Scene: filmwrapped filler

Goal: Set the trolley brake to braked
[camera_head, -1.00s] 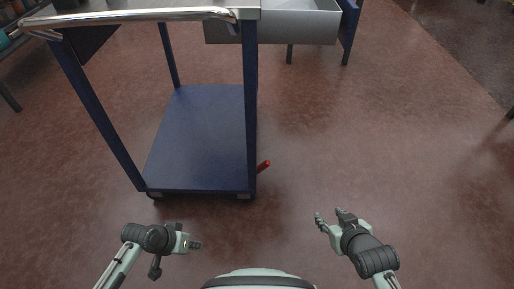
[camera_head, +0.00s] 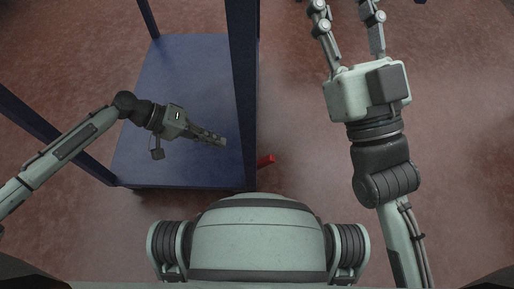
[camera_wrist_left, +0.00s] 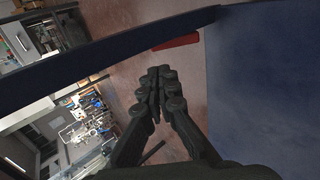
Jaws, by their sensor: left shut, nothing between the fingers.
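The blue trolley (camera_head: 180,75) stands in front of me, with its lower shelf and corner posts in the head view. A red brake lever (camera_head: 266,160) sticks out to the right at the foot of its near right post. My left gripper (camera_head: 222,141) is shut and empty. In the picture it lies over the shelf, left of that post, pointing right. In the left wrist view the red lever (camera_wrist_left: 176,42) lies just beyond the closed fingertips (camera_wrist_left: 161,72), apart from them in the picture. My right gripper (camera_head: 346,10) is open and empty, to the right of the trolley.
The near right post (camera_head: 243,90) stands between my left gripper and the lever in the head view. It seems to cross the left wrist view as a dark bar (camera_wrist_left: 100,65). Reddish floor (camera_head: 460,150) is clear on the right. Cluttered shelving (camera_wrist_left: 75,125) shows beyond.

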